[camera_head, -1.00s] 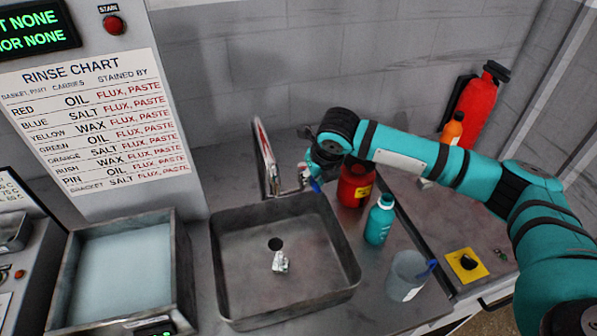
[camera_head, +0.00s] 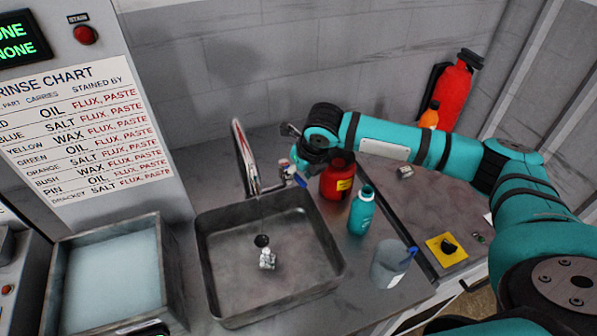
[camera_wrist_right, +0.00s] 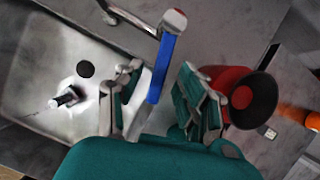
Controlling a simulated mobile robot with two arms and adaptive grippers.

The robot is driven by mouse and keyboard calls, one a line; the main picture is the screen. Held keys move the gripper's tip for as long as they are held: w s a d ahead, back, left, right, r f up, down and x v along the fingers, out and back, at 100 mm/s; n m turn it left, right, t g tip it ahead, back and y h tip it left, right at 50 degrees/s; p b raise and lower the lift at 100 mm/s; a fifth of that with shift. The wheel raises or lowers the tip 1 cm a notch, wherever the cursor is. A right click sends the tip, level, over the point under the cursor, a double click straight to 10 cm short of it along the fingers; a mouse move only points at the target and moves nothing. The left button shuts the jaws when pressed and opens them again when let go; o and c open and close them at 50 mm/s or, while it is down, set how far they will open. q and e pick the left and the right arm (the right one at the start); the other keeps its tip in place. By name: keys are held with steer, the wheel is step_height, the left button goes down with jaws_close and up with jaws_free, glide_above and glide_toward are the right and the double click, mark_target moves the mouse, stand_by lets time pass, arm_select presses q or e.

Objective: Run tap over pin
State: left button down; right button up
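The curved metal tap (camera_head: 245,165) stands at the back edge of the sink (camera_head: 215,285). A thin line shows under its spout, possibly water. The pin (camera_head: 267,259), a small pale metal part, lies in the basin just in front of the drain; the right wrist view also shows it (camera_wrist_right: 66,98). My right gripper (camera_head: 293,166) is at the tap's blue lever (camera_head: 299,180). In the right wrist view the gripper's (camera_wrist_right: 160,85) fingers are apart on both sides of the blue lever (camera_wrist_right: 163,65), with gaps visible. My left gripper is out of view.
Right of the sink stand a red container (camera_head: 338,182), a teal bottle (camera_head: 361,212) and a clear cup (camera_head: 389,268). A tray of pale liquid (camera_head: 170,285) is at the left. An orange bottle (camera_head: 430,117) and red extinguisher (camera_head: 455,95) stand at the back right.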

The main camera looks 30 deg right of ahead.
steer(key=v, duration=1.2)
steer(key=shift+d, duration=0.1)
